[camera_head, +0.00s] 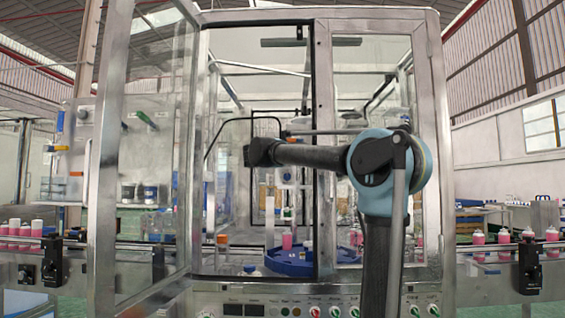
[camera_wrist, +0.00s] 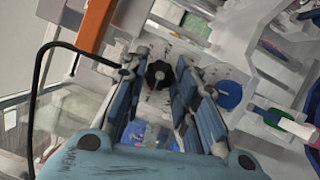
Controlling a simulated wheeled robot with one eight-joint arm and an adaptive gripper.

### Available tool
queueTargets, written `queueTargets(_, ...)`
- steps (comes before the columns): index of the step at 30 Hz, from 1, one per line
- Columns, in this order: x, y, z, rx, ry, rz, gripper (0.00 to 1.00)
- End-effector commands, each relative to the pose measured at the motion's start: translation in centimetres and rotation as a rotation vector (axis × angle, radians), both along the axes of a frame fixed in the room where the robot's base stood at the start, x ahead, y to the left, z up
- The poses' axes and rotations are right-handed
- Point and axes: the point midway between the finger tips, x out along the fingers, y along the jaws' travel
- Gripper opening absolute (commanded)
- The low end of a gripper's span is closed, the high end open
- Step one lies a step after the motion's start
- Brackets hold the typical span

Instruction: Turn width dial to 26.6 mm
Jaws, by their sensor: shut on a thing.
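A black lobed knob (camera_wrist: 160,75), which I take to be the width dial, shows in the wrist view on a grey metal part. My gripper (camera_wrist: 161,69) reaches towards it, with its blue-padded fingers on either side of the knob, shut on it. No scale or mark on the knob is readable, so its setting cannot be told. In the head view my arm reaches through the open front of the glazed machine frame (camera_head: 317,130). The knob and fingertips cannot be made out there.
The front panel (camera_head: 285,296) has small buttons and dark displays. In the wrist view, an orange bar (camera_wrist: 97,25) and a black hose (camera_wrist: 38,85) are close on the left.

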Motion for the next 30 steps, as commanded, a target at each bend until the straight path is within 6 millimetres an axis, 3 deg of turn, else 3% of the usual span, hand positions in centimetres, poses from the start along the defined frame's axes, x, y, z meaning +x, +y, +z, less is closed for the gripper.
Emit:
queueTargets(13, 0.00, 0.02, -0.30, -0.006, 0.004, 0.000, 0.03)
queueTargets(14, 0.00, 0.02, -0.30, -0.006, 0.004, 0.000, 0.29)
queueTargets(16, 0.01, 0.01, -0.27, -0.006, 0.003, 0.000, 0.45)
queueTargets(30, -0.64, 0.39, -0.15, -0.008, 0.001, 0.002, 0.47)
